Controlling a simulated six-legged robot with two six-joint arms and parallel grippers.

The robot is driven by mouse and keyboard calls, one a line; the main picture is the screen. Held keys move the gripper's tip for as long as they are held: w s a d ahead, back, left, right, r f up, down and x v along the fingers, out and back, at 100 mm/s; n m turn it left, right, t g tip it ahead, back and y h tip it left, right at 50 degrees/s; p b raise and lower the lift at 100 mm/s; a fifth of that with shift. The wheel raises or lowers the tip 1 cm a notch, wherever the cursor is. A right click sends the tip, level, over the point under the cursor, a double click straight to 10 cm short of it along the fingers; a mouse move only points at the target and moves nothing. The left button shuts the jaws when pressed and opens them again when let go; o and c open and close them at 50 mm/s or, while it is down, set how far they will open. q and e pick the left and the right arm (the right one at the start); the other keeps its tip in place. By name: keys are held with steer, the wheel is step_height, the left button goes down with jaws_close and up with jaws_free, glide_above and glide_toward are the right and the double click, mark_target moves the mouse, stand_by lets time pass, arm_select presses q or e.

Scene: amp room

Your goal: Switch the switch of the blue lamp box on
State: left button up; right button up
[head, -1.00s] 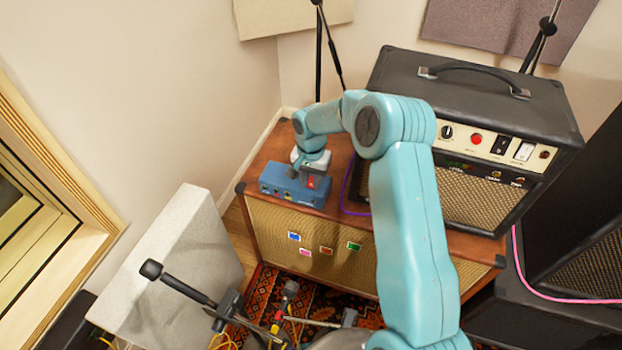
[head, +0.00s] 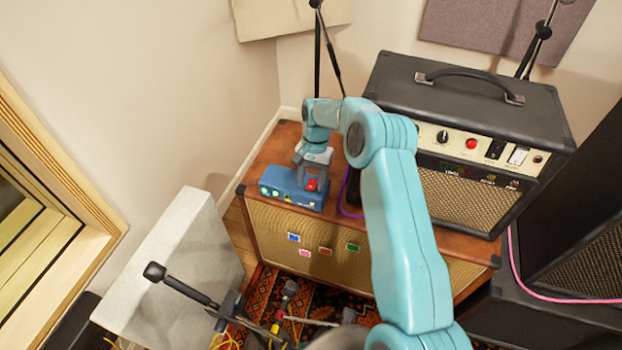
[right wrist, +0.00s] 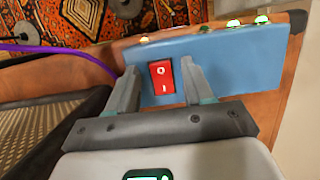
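The blue lamp box (head: 278,182) sits on top of the brown cabinet, near its left end; it also shows in the right wrist view (right wrist: 235,72). Its red rocker switch (right wrist: 161,77), marked O and I, is on the box face. Several lamps along the box edge glow, mostly green (right wrist: 233,23). My right gripper (right wrist: 159,68) is at the box, its two grey fingers apart on either side of the switch, with nothing held. In the head view the right gripper (head: 313,176) partly hides the box. My left gripper is not in view.
The brown cabinet (head: 350,270) carries a black amplifier (head: 470,95) to the right of the box. A purple cable (right wrist: 75,50) runs beside the box. A grey panel (head: 180,250) and a microphone stand (head: 190,290) are at lower left.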

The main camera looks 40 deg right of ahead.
steer(key=shift+d+r, duration=0.1)
steer(key=shift+r, duration=0.45)
steer(key=v, duration=0.8)
step_height(320, 180, up, 7)
steer(key=p, duration=0.1)
glide_above(314, 180)
steer(key=d, duration=0.2)
steer(key=shift+w+a, duration=0.2)
steer(key=shift+w, duration=0.25)
